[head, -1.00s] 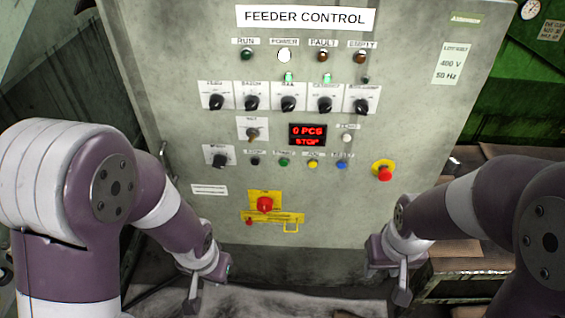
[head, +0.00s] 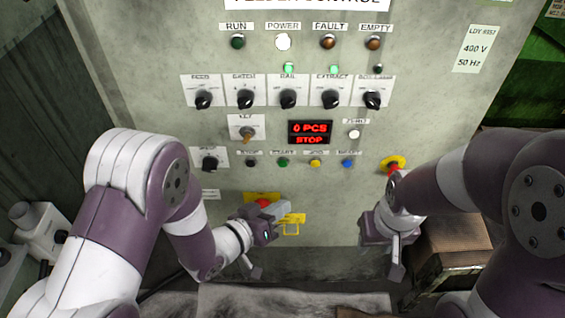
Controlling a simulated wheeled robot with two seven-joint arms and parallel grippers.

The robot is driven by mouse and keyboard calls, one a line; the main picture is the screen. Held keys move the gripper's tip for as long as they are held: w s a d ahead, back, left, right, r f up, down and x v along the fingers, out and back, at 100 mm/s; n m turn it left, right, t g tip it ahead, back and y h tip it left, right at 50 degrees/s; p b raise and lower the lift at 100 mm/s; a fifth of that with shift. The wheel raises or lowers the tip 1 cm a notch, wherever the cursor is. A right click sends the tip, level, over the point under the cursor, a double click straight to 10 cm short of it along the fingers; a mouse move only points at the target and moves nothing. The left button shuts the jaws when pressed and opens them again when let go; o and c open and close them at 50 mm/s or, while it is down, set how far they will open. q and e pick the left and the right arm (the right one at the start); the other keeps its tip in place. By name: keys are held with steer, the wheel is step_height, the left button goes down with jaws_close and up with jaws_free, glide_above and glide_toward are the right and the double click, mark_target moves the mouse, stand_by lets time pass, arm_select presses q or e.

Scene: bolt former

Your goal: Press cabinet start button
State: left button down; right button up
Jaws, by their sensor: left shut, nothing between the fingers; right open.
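The cabinet (head: 330,225) faces me with its control panel. The green button (head: 283,163), under a small label that seems to read START, is in the lower button row and is unobstructed. My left gripper (head: 273,209) is shut and empty, below that button and apart from it. My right gripper (head: 376,229) is open and empty at the lower right of the panel, below the emergency stop. Its fingertips are hard to make out.
Beside the green button are a dark button (head: 251,163), a yellow one (head: 315,163) and a blue one (head: 347,164). The display (head: 310,132) reads 0 PCS, STOP. A key switch (head: 246,134) is above.

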mark_target(283, 163)
arm_select(q)
steer(key=w, duration=0.8)
steer(key=shift+w+b, duration=0.35)
steer(key=shift+b, duration=0.1)
stand_by(1.8)
steer(key=shift+w, duration=0.45)
